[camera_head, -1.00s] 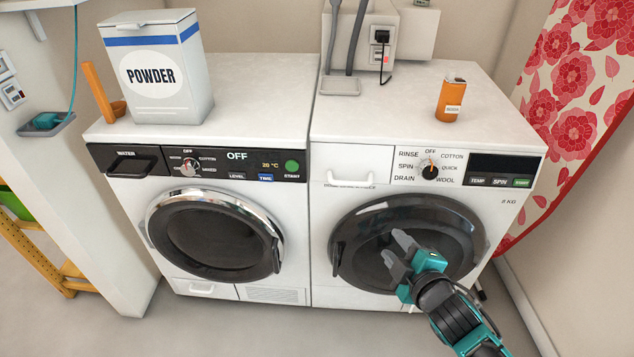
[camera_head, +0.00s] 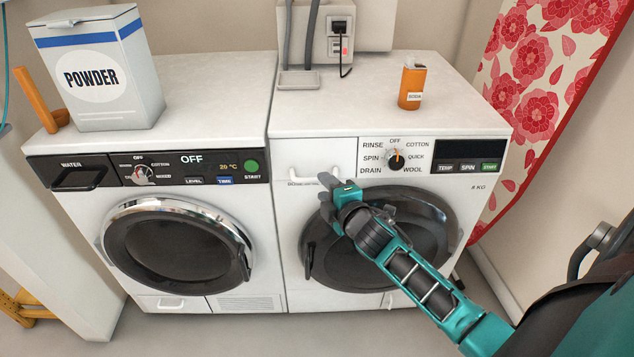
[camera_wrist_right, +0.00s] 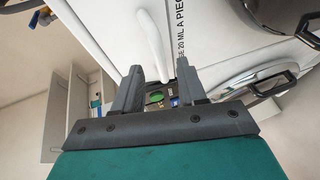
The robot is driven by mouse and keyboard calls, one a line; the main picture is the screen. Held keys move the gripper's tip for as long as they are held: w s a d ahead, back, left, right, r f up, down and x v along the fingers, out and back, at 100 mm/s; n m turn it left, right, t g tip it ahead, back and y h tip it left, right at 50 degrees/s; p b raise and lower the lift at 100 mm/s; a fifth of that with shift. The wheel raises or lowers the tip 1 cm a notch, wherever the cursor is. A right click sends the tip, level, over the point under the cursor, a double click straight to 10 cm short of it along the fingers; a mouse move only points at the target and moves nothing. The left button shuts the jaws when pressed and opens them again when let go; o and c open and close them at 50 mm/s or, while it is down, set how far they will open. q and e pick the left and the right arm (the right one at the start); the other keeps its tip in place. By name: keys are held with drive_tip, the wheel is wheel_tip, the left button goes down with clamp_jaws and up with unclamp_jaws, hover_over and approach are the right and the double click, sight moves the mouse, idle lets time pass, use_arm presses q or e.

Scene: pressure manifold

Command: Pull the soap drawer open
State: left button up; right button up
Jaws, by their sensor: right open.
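The soap drawer (camera_head: 298,153) is the white panel at the upper left of the right-hand washing machine (camera_head: 286,235); its front looks flush with the machine. Its white bar handle (camera_head: 308,179) runs along the lower part of the panel. My right gripper (camera_head: 333,184) is at the right end of this handle, its fingers partly hidden by its own body. In the right wrist view the handle (camera_wrist_right: 153,46) lies just beyond the open fingers (camera_wrist_right: 159,68), roughly in line with the gap. Whether they touch cannot be told. My left gripper is out of view.
A dial (camera_head: 395,158) and a dark display (camera_head: 470,150) are right of the drawer. The round door (camera_head: 425,225) lies below, behind my arm. A second machine (camera_head: 75,210) with a powder box (camera_head: 95,80) stands to the left.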

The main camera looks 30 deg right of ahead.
sight(317, 180)
drive_tip(key=shift+b+x, duration=0.45)
drive_tip(key=shift+x, duration=2.15)
drive_tip(key=shift+c, duration=0.2)
clamp_jaws()
